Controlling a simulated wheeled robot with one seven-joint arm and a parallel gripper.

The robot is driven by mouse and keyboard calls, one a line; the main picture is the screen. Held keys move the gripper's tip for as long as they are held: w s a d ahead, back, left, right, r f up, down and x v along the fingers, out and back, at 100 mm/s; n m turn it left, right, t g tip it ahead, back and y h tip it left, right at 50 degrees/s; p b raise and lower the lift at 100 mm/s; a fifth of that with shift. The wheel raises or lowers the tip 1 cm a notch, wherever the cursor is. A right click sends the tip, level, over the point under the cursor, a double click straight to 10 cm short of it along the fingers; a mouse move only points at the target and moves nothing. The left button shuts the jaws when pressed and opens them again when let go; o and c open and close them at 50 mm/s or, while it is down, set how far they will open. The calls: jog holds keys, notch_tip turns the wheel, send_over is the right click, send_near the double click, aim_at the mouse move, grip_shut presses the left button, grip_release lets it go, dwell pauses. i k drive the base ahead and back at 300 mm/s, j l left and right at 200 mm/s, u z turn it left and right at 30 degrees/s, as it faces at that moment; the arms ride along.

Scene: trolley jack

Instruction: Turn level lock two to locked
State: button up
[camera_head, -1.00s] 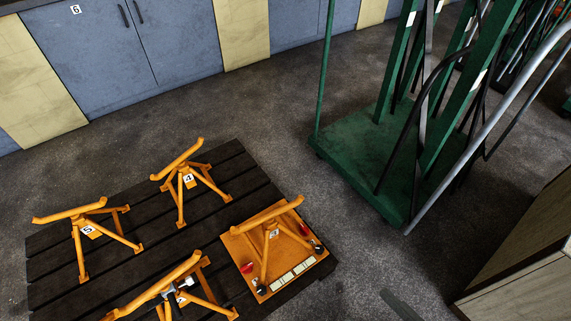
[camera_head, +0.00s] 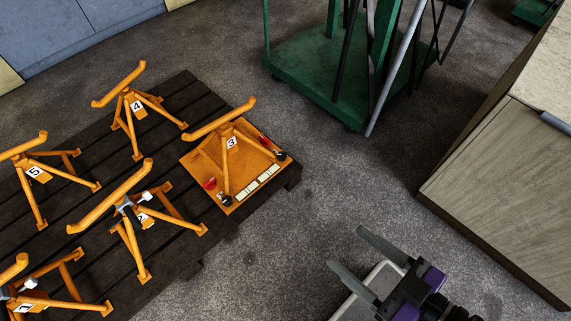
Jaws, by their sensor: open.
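An orange base plate (camera_head: 195,166) with a stand marked 3 (camera_head: 228,143) on it lies on a dark slatted pallet. It carries a red part (camera_head: 210,183) near its left corner and another red part (camera_head: 264,141) toward its right. Dark round parts (camera_head: 225,200) (camera_head: 281,156) sit by its front edge, with a white strip (camera_head: 257,183) between. I cannot read which is level lock two or its position. My gripper (camera_head: 347,248) is open and empty, at lower right, over the floor and apart from the plate.
The pallet (camera_head: 75,125) also bears orange stands marked 4 (camera_head: 128,108), 5 (camera_head: 35,176), 2 (camera_head: 135,218) and 1 (camera_head: 50,290). A green trolley (camera_head: 320,80) stands behind, a wooden cabinet (camera_head: 500,170) at right. Bare floor lies between.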

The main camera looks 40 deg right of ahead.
aim_at(265, 142)
jog(key=i+z, duration=0.25)
jog(key=i, duration=0.25)
jog(key=i+z, duration=0.3)
jog(key=i, duration=0.2)
